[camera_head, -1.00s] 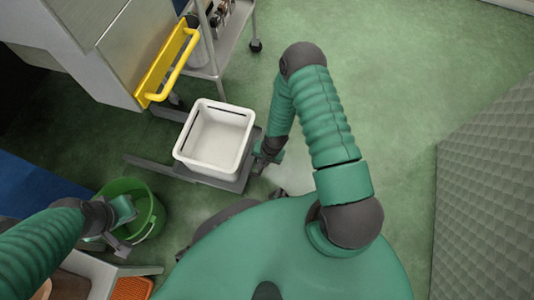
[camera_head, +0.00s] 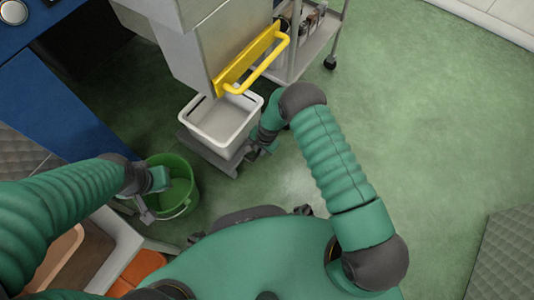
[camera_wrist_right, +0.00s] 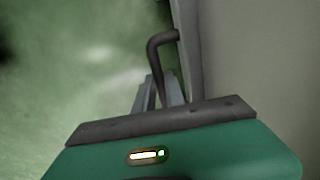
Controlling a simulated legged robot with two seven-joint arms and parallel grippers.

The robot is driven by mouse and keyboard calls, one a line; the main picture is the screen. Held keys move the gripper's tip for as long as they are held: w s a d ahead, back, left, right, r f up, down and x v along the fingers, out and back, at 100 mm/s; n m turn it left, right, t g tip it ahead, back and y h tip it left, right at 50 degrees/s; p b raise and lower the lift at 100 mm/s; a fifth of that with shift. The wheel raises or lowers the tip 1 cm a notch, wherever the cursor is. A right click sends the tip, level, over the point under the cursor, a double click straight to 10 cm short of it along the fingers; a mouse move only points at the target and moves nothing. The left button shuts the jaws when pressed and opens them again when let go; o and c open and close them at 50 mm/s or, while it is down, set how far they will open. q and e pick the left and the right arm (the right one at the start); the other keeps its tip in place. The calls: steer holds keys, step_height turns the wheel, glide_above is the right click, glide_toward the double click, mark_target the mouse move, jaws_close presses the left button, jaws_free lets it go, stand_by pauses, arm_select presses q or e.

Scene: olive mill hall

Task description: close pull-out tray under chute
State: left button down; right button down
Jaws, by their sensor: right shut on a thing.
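The pull-out tray (camera_head: 196,151) is a dark grey platform low at the foot of the grey machine. A white open bin (camera_head: 210,137) stands upright on it, empty as far as I can see, with its far edge close to the machine under the yellow bar. My right gripper (camera_head: 253,152) is at the tray's near right side. In the right wrist view its fingers (camera_wrist_right: 160,95) are shut on a dark bent handle (camera_wrist_right: 154,52) beside a pale wall. My left gripper (camera_head: 146,207) hangs at the green bucket (camera_head: 181,200), its jaw opening unclear.
The grey machine (camera_head: 200,45) carries a yellow bar handle (camera_head: 262,65) just above the bin. A wheeled metal cart (camera_head: 318,45) stands to its right. A blue panel (camera_head: 55,115) is at left. Green floor (camera_head: 420,130) is free on the right.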

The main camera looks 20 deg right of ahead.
steer(key=shift+w+a, duration=0.25)
steer(key=shift+w, duration=0.1)
steer(key=c, duration=1.4)
jaws_free()
step_height(320, 180, up, 16)
steer(key=s+d+p, duration=0.2)
steer(key=p, duration=0.8)
steer(key=shift+s+r, duration=0.2)
